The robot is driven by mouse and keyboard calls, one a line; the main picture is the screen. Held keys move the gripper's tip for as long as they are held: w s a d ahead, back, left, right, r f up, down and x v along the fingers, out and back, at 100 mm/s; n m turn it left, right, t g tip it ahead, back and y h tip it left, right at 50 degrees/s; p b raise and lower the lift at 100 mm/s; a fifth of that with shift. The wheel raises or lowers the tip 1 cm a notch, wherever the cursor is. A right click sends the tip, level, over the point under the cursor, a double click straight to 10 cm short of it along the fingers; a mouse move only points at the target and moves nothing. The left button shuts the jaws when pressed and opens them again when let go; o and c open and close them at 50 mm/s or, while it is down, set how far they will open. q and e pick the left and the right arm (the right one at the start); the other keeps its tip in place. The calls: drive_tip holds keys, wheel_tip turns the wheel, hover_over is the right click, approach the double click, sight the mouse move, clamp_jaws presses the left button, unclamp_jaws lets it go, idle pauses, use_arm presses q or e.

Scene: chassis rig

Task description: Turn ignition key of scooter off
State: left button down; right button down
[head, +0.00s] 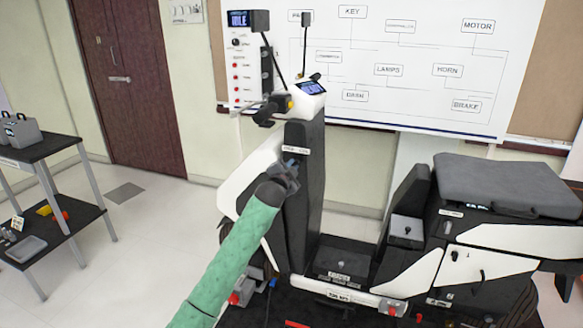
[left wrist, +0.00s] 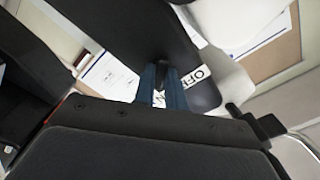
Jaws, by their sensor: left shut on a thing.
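The black and white scooter (head: 306,200) stands in the middle and right of the head view. My left arm, in a green sleeve, reaches its front column. My left gripper (head: 290,165) is at the column, just below a small white label plate (head: 296,151). In the left wrist view, the blue fingers of my left gripper (left wrist: 161,86) are shut on a small dark part, the ignition key (left wrist: 163,67). The fingers cover most of the key, so its exact angle is hidden. Beside them, the label reads OFF (left wrist: 198,77), with other letters partly hidden. My right gripper is in neither view.
The handlebar (head: 272,106) and display (head: 312,88) are above the gripper. The seat (head: 505,184) is at the right. A black shelf (head: 45,150) stands at the left. A whiteboard with a labelled diagram (head: 420,50) is behind. The floor at left is clear.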

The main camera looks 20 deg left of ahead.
use_arm(q)
drive_tip(key=shift+f+n+p, duration=0.1)
drive_tip(key=shift+n+p, duration=1.3)
drive_tip(key=shift+n, duration=4)
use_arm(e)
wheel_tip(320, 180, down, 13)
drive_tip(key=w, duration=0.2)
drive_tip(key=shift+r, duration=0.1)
use_arm(q)
drive_tip(key=c, duration=1.4)
unclamp_jaws()
drive_tip(key=shift+c, duration=0.2)
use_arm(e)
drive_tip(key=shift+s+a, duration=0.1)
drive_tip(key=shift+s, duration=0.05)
use_arm(q)
drive_tip(key=shift+s, duration=0.1)
